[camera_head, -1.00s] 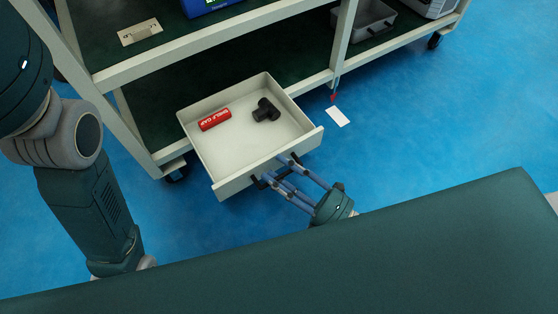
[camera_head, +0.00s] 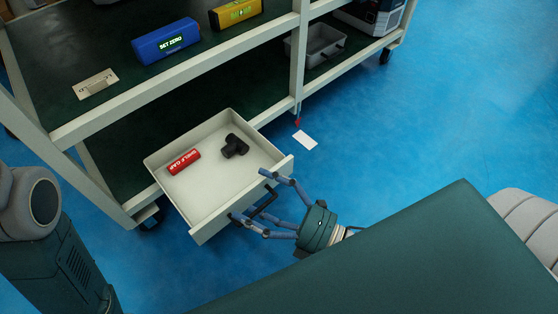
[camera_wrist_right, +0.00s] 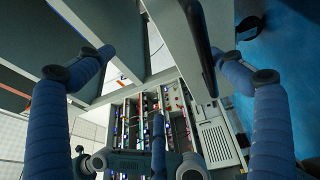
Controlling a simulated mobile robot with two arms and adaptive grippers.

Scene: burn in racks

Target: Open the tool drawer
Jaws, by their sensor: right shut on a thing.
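The tool drawer (camera_head: 213,219) is a pale open tray, pulled well out from under the lower shelf of the cart. A red cylinder (camera_head: 183,162) and a black pipe-like fitting (camera_head: 235,146) lie inside it. My right gripper (camera_head: 250,195) is at the drawer front, with its blue fingers around the black handle (camera_head: 268,202). The fingers look spread, one toward each end of the handle. In the right wrist view the dark handle bar (camera_wrist_right: 198,45) passes between the fingers, close to the right one. My left gripper is out of view; only part of that arm shows.
The cart's upper shelf holds a blue box (camera_head: 166,41), a yellow box (camera_head: 236,12) and a metal plate (camera_head: 96,83). A white card (camera_head: 305,140) lies on the clear blue floor to the right.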

